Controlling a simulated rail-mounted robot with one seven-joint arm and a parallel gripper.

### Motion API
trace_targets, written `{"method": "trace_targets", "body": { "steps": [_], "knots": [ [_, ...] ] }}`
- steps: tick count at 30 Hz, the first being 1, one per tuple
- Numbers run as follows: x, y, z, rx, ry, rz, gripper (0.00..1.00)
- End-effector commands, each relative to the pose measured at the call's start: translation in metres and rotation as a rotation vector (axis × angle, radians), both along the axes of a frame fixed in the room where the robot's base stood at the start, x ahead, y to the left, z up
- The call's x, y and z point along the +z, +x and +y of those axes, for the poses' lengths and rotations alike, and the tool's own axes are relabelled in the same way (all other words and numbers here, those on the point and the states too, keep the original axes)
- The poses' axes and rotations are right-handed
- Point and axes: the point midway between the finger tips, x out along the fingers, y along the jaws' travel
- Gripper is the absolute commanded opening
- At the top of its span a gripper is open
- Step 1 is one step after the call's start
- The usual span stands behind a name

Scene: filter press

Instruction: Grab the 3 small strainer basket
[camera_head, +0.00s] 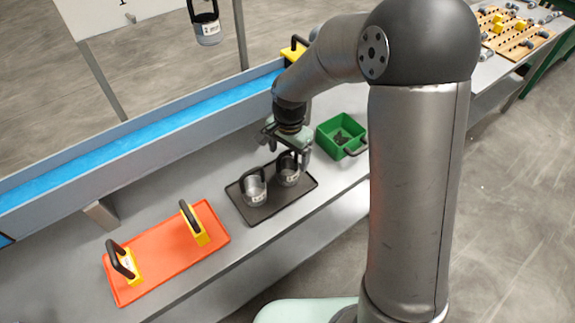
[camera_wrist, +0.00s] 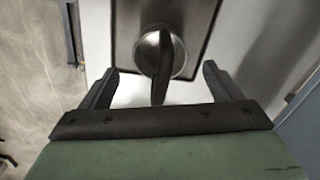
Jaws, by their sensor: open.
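Two small metal strainer baskets with dark arched handles stand upright on a dark tray (camera_head: 283,204), a left one (camera_head: 254,194) and a right one (camera_head: 288,178). Their labels are too small to read. My gripper (camera_head: 289,152) is just above the right basket, partly covering it. In the wrist view, my open gripper (camera_wrist: 157,80) has one finger on each side of a basket's (camera_wrist: 150,56) dark handle, with nothing held. Another basket-like container (camera_head: 207,30) with a dark handle and label hangs from the white board at the top.
An orange tray (camera_head: 160,250) with two yellow, black-handled pieces lies left of the dark tray. A green bin (camera_head: 341,135) with dark contents stands close to its right. A blue-lined channel (camera_head: 130,145) runs behind. The bench front between the trays is clear.

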Motion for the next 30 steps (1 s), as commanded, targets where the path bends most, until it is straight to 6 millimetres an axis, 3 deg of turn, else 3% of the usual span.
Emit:
{"method": "trace_targets", "body": {
  "steps": [7, 15, 16, 21, 30],
  "knots": [
    [-0.034, -0.002, 0.002, 0.0, 0.0, 0.004, 0.85],
    [-0.038, -0.001, 0.002, 0.0, 0.0, 0.0, 0.85],
    [-0.038, -0.001, 0.002, 0.0, 0.0, 0.0, 0.82],
    [-0.037, -0.001, 0.002, 0.0, 0.0, 0.0, 0.35],
    [-0.036, -0.001, 0.002, 0.0, 0.0, 0.0, 0.33]
  ]
}}
